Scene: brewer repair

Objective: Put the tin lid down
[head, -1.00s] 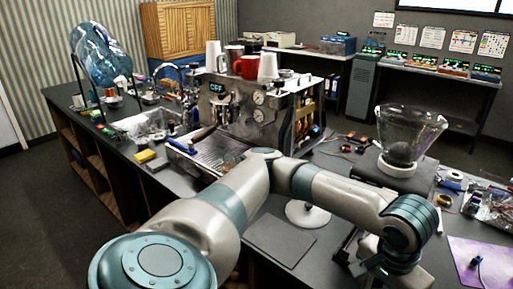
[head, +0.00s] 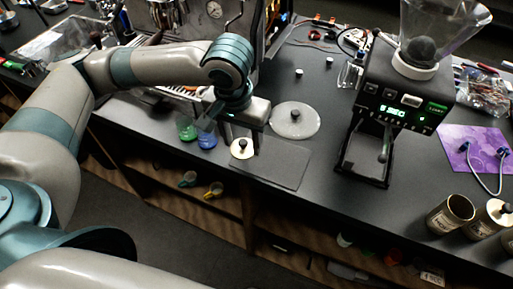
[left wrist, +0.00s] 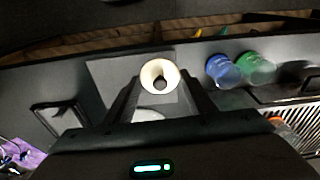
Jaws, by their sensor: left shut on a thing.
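The tin lid (head: 241,149) is a small cream disc with a dark knob. My left gripper (head: 237,132) is shut on it, and in the left wrist view the lid (left wrist: 159,76) shows between the two fingertips. The lid is over the left part of a flat dark grey mat (head: 285,165) on the counter; I cannot tell whether it touches the mat. An open tin (head: 450,214) stands at the right, beside another tin with its lid on (head: 492,216). My right gripper is not in view.
A clear round lid with a dark knob (head: 295,121) lies behind the mat. Green (head: 187,129) and blue (head: 207,138) cups stand left of the gripper. A grinder (head: 395,110) stands right of the mat, with a purple cloth (head: 473,150) beyond. The counter's front edge is close to the mat.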

